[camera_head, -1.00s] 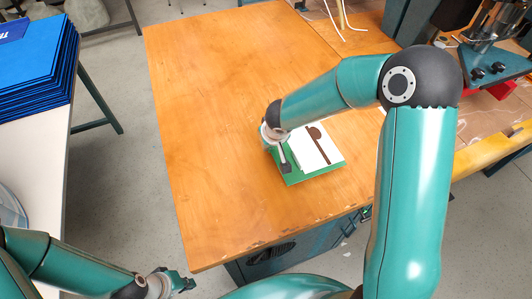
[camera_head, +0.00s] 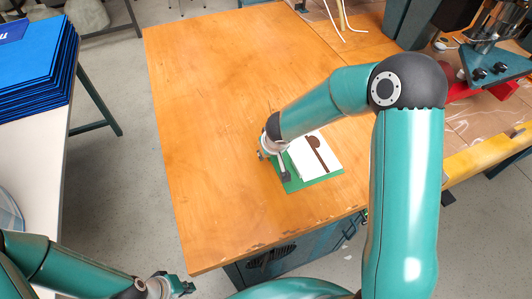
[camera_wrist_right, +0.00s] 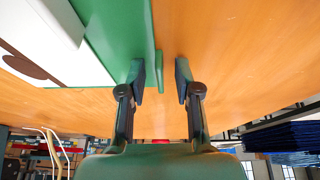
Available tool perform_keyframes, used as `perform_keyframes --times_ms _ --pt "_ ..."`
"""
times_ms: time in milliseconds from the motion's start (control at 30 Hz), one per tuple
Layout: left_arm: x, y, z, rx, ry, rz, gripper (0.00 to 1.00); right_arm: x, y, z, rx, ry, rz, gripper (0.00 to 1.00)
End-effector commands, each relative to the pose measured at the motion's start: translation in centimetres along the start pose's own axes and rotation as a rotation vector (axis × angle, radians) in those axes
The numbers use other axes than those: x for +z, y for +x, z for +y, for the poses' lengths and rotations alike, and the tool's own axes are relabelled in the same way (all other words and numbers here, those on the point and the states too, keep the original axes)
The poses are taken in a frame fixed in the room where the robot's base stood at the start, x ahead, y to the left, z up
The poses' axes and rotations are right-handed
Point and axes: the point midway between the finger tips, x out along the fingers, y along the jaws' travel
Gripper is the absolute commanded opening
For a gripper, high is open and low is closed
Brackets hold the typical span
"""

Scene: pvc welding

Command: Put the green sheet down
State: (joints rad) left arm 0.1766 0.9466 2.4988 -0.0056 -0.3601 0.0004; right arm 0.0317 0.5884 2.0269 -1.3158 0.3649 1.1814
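The green sheet (camera_head: 303,185) lies on the wooden table near its front right part, with a white piece (camera_head: 324,162) bearing a dark brown shape on top. In the right wrist view the green sheet (camera_wrist_right: 120,28) fills the upper left, with its edge beside the fingers. My right gripper (camera_wrist_right: 160,78) is open at that edge. One finger overlaps the sheet's side in the picture, and the other is apart over bare wood. My left gripper (camera_head: 181,287) hangs low at the bottom left, away from the sheet; its opening is unclear.
The wooden table (camera_head: 205,110) is bare to the left of and behind the sheet. A stack of blue folders (camera_head: 35,65) stands on a white table at the left. A machine (camera_head: 495,65) with red parts stands at the back right.

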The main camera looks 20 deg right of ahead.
Motion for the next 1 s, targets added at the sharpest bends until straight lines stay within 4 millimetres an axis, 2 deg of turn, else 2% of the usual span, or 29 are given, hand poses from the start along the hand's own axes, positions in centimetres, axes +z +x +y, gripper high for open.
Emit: perform_keyframes --times_ms 167,267,700,833,1000 --pt "0.0 -0.2 0.1 0.0 0.0 0.0 0.0 -0.1 -0.3 0.0 0.0 0.0 0.001 0.33" --pt "0.0 -0.3 0.1 0.0 0.0 0.0 0.0 -0.2 -1.3 0.0 0.0 0.0 0.003 0.33" --pt "0.0 -0.9 0.3 0.0 0.0 0.0 0.0 -0.2 -9.6 -0.1 -0.001 0.0 0.005 0.33" --pt "0.0 -1.0 0.4 0.0 0.0 0.0 0.0 -0.1 -11.2 -0.1 -0.001 -0.001 0.003 0.33" --pt "0.0 -1.0 0.4 0.0 0.0 0.0 0.0 0.0 -12.1 -0.1 -0.001 -0.001 -0.001 0.33"
